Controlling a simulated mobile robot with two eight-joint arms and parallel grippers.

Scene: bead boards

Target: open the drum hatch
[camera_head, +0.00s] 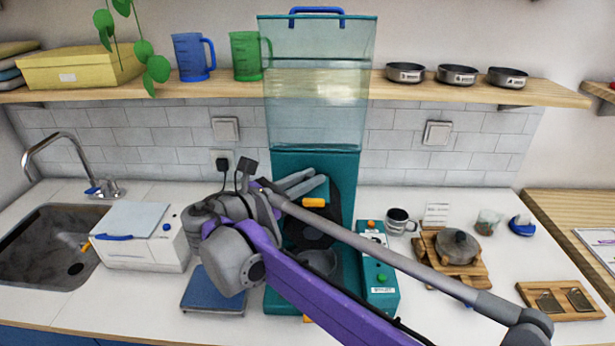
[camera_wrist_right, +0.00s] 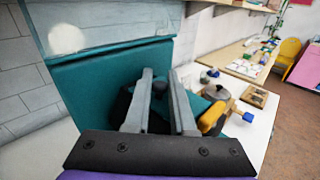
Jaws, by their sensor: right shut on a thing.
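The teal drum machine (camera_head: 357,165) stands at the back of the counter under a clear hopper (camera_head: 318,90). Its dark round drum front (camera_head: 335,208) is partly hidden by my right arm. The drum hatch (camera_head: 319,190) shows as a teal piece with an orange tab (camera_head: 314,202). My right gripper (camera_head: 298,183) is at the hatch, its fingers shut on part of it. In the right wrist view the fingers (camera_wrist_right: 160,95) stand a little apart, with the orange tab (camera_wrist_right: 212,118) just right of them. The gripped part is mostly hidden. My left gripper is not in view.
A green control box (camera_head: 379,270) stands right of the machine. A metal mug (camera_head: 399,221) and a pot on a wooden stand (camera_head: 455,275) are farther right. A white box (camera_head: 140,245) and a blue flat scale (camera_head: 205,298) are left. A shelf (camera_head: 215,88) runs above.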

